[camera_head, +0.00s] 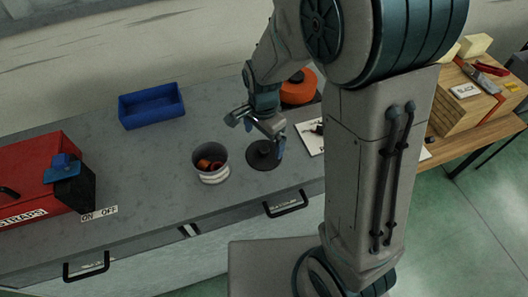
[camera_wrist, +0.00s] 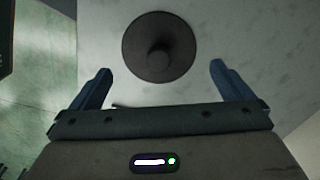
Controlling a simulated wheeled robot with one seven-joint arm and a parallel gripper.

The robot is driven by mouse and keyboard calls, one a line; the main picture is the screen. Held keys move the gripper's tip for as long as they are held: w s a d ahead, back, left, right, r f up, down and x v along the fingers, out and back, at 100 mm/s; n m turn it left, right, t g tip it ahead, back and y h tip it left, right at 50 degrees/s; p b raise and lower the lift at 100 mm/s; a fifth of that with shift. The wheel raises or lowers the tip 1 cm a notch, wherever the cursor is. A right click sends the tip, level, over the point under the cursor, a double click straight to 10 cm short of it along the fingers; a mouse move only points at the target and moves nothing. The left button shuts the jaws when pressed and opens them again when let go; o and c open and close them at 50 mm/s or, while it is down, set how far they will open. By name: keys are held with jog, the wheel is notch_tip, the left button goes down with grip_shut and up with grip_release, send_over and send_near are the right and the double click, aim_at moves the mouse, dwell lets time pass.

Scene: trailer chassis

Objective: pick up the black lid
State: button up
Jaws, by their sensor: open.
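The black lid (camera_head: 261,157) is a flat dark disc with a raised knob in its middle. It lies on the grey counter, just right of a small pot. In the wrist view the lid (camera_wrist: 159,48) lies beyond the fingertips, with its knob roughly centred between them. My gripper (camera_head: 258,133) is above the lid in the head view. Its two blue fingers are spread apart with nothing between them, as the wrist view of the gripper (camera_wrist: 160,78) shows.
A pot (camera_head: 212,170) with orange-brown contents stands close to the lid's left. A blue tray (camera_head: 152,106), a red box (camera_head: 38,178) and an orange round object (camera_head: 298,90) are also on the grey counter (camera_head: 130,165). A white sheet (camera_head: 309,139) lies right of the lid.

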aim_at(264, 148)
jog(key=shift+d+f+p, duration=0.1)
jog(key=shift+f+p, duration=0.5)
jog(key=shift+f, duration=2.05)
jog(key=shift+c, duration=0.3)
jog(key=c, duration=0.5)
jog(key=shift+c, duration=0.2)
jog(key=shift+r, duration=0.15)
